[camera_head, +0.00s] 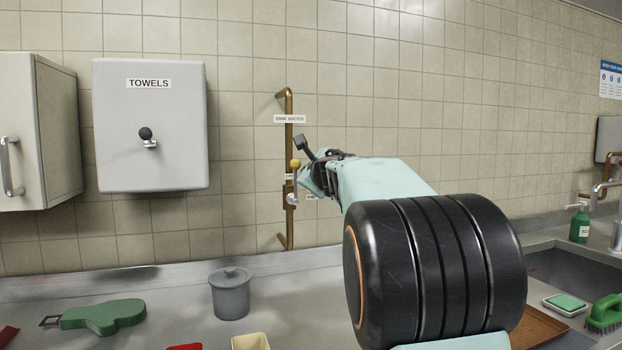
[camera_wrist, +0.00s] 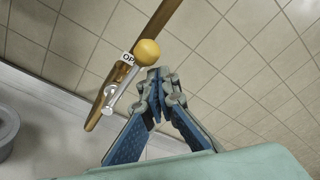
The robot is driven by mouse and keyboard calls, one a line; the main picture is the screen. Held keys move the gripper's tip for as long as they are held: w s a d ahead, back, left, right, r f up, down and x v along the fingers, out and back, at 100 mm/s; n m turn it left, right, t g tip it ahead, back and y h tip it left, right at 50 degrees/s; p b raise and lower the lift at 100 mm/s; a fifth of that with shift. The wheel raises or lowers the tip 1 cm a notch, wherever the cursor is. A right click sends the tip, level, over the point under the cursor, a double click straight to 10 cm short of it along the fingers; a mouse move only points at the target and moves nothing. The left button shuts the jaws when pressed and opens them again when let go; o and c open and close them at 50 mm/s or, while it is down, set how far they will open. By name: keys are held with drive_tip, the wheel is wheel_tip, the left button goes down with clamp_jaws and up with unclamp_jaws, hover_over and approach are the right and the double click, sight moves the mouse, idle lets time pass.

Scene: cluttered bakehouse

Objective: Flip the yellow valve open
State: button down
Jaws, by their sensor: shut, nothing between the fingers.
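The valve is on a vertical brass pipe (camera_head: 288,225) on the tiled wall, under a "SINK WATER" label. Its silver lever (camera_wrist: 121,88) ends in a yellow ball knob (camera_head: 295,163), which points up, roughly along the pipe. The knob is large in the wrist view (camera_wrist: 147,52), beside a small label reading "OP", the rest of which is hidden. My gripper (camera_head: 306,176) is shut and empty, just right of the knob and lever. In the wrist view its fingertips (camera_wrist: 154,76) meet close below the knob; I cannot tell whether they touch it.
A towel dispenser (camera_head: 151,165) and a cabinet (camera_head: 40,135) hang to the left. On the steel counter are a grey lidded pot (camera_head: 231,297) and a green mitt (camera_head: 105,316). A sink (camera_head: 565,275) and green soap bottle (camera_head: 579,227) are at right. The wall around the pipe is clear.

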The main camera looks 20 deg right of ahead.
drive_tip(key=shift+a+r, duration=0.15)
drive_tip(key=shift+a, duration=0.35)
drive_tip(key=shift+a, duration=0.15)
idle(0.4)
